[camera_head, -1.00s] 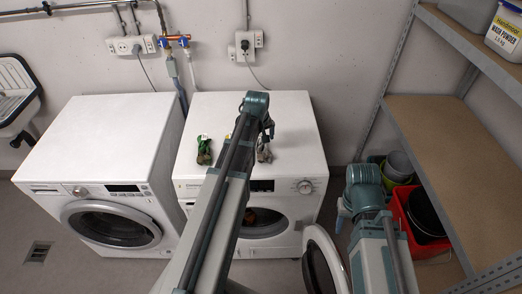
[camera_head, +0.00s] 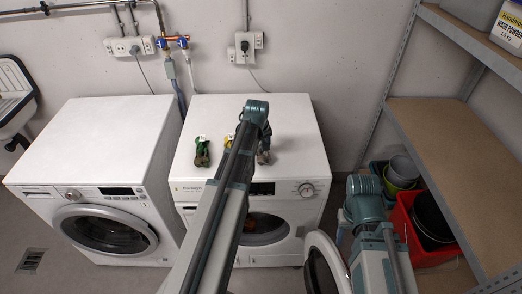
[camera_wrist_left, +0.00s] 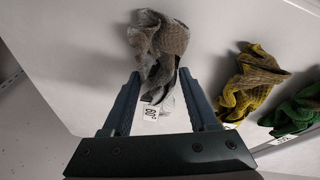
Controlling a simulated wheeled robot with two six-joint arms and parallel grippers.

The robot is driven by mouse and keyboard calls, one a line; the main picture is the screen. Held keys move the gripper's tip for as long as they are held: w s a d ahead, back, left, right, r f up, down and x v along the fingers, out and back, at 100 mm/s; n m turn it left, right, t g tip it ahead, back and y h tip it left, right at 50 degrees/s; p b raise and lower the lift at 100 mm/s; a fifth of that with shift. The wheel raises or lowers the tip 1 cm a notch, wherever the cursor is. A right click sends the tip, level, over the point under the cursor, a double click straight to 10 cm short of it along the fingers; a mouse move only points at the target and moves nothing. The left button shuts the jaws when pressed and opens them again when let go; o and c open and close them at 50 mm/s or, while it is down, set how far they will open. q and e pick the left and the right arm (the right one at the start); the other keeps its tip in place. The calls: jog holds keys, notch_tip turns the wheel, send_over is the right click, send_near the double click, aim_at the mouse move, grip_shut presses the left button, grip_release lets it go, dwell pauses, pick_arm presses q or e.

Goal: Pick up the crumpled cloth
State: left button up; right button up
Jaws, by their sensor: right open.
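A crumpled grey-brown cloth (camera_wrist_left: 157,40) with a white "60°" tag lies on the white top of the right washing machine. In the head view this cloth (camera_head: 264,156) is partly hidden by my left arm. My left gripper (camera_wrist_left: 160,74) is open, its fingers on either side of the cloth's tagged end in the wrist view; contact cannot be told. In the head view my left gripper (camera_head: 264,128) is over the machine top. A yellow cloth (camera_wrist_left: 250,82) and a green cloth (camera_wrist_left: 297,110) lie beside it. My right gripper (camera_head: 343,226) is open and low beside the shelf, mostly hidden by its wrist.
The right washing machine (camera_head: 215,108) has its round door (camera_head: 322,266) open, with something orange inside. Another washing machine (camera_head: 90,135) stands left of it. At right are a shelf (camera_head: 440,130), a red crate (camera_head: 405,215) with a dark bucket, and grey-green buckets (camera_head: 402,172).

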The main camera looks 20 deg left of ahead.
pick_arm(q)
jog(key=c, duration=0.8)
jog(key=shift+r, duration=0.1)
